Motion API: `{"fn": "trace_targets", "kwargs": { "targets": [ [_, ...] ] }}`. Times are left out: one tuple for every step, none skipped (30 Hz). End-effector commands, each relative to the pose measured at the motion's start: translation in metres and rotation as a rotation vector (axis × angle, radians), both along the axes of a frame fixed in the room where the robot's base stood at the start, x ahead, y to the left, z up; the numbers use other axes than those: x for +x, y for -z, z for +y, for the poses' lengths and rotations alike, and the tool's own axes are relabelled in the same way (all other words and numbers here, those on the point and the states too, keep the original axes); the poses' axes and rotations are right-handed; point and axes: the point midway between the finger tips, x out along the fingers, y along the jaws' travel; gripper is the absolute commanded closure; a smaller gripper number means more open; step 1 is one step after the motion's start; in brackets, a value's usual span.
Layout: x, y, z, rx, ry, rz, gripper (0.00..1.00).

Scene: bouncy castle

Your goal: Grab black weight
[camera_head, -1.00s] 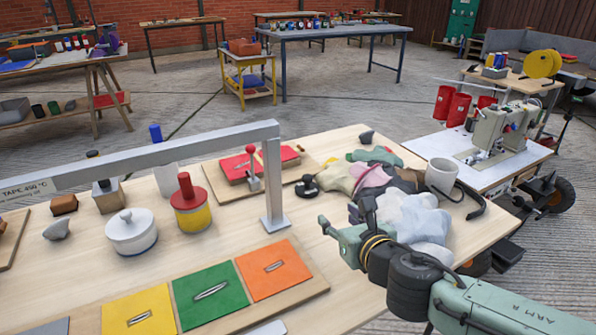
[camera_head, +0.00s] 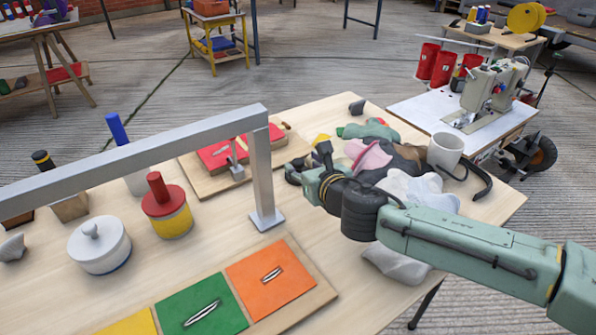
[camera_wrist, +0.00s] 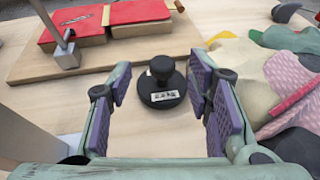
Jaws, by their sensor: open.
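The black weight (camera_wrist: 162,92), a round dark disc with a knob on top and a small white label, stands upright on the wooden table. In the wrist view it appears in the gap between the two purple-padded fingers of my gripper (camera_wrist: 160,88), with space on both sides. The fingers are open and hold nothing. In the head view my gripper (camera_head: 314,172) is low over the table, just right of the weight (camera_head: 292,172), and partly hides it. I cannot tell how far the fingertips reach around it.
A wooden board with a red block (camera_wrist: 140,12) and a metal lever lies beyond the weight. A grey metal post (camera_head: 262,180) stands to the left. Crumpled cloths (camera_head: 405,185) and a white mug (camera_head: 444,151) are to the right. Bare tabletop lies in front of the weight.

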Motion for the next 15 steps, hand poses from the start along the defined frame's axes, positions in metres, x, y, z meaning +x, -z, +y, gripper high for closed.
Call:
{"fn": "trace_targets", "kwargs": {
  "targets": [
    [0.004,0.001,0.002,0.003,0.000,0.001,0.54],
    [0.008,0.003,0.003,0.003,0.000,0.001,0.54],
    [0.012,0.006,0.005,0.004,-0.001,0.003,0.54],
    [0.017,0.008,0.006,0.004,-0.001,0.002,0.54],
    [0.021,0.010,0.008,0.006,-0.001,0.001,0.54],
    [0.026,0.013,0.009,0.004,-0.002,0.001,0.54],
    [0.030,0.014,0.011,0.004,-0.001,0.000,0.54],
    [0.033,0.016,0.012,0.003,-0.001,0.000,0.54],
    [0.037,0.018,0.013,0.001,-0.001,0.000,0.54],
    [0.039,0.019,0.014,0.001,-0.001,0.000,0.54],
    [0.041,0.020,0.015,0.000,0.000,0.000,0.54],
    [0.042,0.021,0.015,0.000,0.000,0.000,0.54],
    [0.043,0.021,0.015,0.000,0.000,0.001,0.54],
    [0.043,0.021,0.016,-0.002,0.001,0.000,0.54],
    [0.043,0.021,0.015,-0.002,0.001,0.000,0.54]
  ]
}}
